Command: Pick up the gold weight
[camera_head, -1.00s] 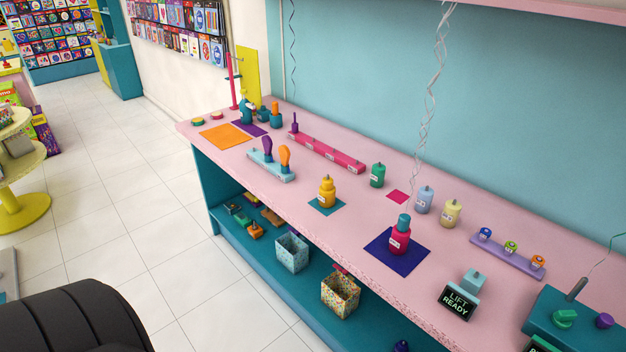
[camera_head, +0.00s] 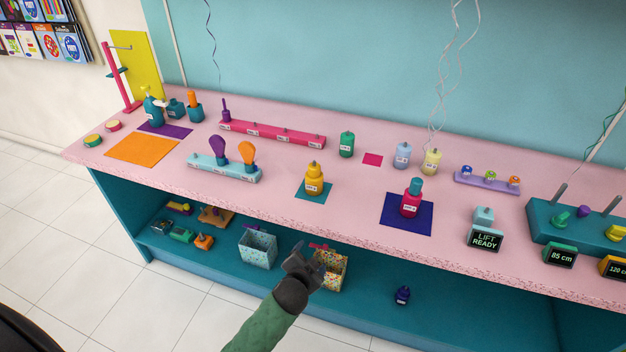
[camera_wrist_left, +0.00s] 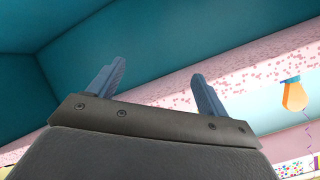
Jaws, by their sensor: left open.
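The gold weight (camera_head: 314,182) is a stepped, yellow-gold bottle shape with a small label. It stands upright on a teal square mat (camera_head: 301,194) near the front edge of the pink counter. My left gripper (camera_head: 301,254) is in front of the counter, below its top edge and apart from the weight. In the left wrist view its two blue fingers (camera_wrist_left: 158,82) are spread with nothing between them. I cannot make out the gold weight in that view. My right gripper is not in view.
A light-blue rack (camera_head: 225,171) with purple and orange paddles stands left of the weight. A crimson bottle (camera_head: 411,203) on a navy mat (camera_head: 400,224) stands right. Two patterned boxes sit on the teal lower shelf (camera_head: 372,318). Curled ribbons hang above the counter.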

